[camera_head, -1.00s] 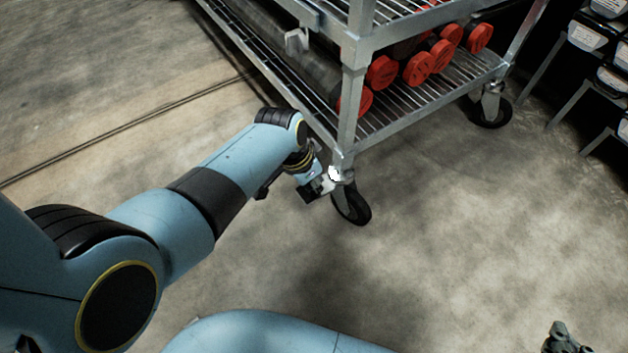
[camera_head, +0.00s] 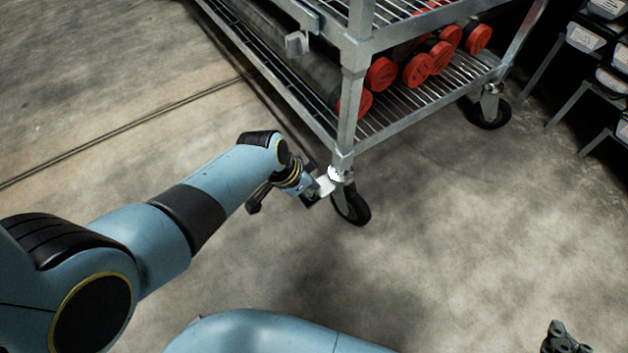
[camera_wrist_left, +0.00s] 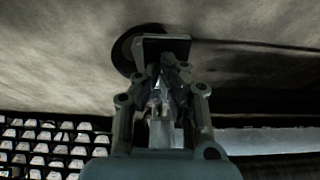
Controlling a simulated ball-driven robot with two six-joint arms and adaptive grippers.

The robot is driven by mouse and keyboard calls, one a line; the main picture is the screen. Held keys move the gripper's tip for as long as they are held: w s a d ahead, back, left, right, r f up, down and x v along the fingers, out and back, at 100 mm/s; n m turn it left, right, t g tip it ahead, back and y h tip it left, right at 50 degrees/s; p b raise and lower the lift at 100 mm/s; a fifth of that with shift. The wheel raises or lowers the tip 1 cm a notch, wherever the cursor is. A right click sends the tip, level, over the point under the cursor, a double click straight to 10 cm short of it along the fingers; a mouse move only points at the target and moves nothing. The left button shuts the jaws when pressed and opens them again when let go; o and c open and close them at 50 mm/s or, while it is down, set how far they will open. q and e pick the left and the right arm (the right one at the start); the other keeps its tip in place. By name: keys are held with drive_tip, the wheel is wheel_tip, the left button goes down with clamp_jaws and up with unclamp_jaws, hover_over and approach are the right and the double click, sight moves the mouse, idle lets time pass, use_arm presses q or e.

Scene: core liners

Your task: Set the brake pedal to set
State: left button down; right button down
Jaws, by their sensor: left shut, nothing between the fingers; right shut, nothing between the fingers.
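The cart's near caster (camera_head: 352,205) has a black wheel under the corner post. A pale metal plate (camera_head: 326,186), which looks like its brake pedal, sticks out to the wheel's left. In the left wrist view the plate (camera_wrist_left: 178,44) lies in front of the dark wheel (camera_wrist_left: 126,52), just beyond my fingertips. My left gripper (camera_wrist_left: 166,66) is shut and empty, close to the plate; I cannot tell whether they touch. In the head view my wrist hides most of it. My right gripper (camera_head: 561,340) is shut and empty at the bottom right, far from the caster.
The wire-shelf cart (camera_head: 345,110) holds grey tubes with red end caps (camera_head: 418,70) on its lower shelf. Another caster (camera_head: 490,108) stands at the right. A rack with labelled bins (camera_head: 586,38) is at the upper right. The concrete floor around the near caster is clear.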

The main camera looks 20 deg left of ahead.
use_arm(q)
drive_tip(key=shift+s+a+f, duration=0.1)
drive_tip(key=shift+a+f, duration=0.05)
drive_tip(key=shift+f, duration=0.45)
use_arm(e)
drive_tip(key=shift+w+r, duration=0.4)
drive_tip(key=shift+w, duration=0.05)
use_arm(q)
drive_tip(key=shift+f, duration=0.1)
use_arm(e)
drive_tip(key=shift+s+f, duration=0.25)
drive_tip(key=shift+s, duration=0.15)
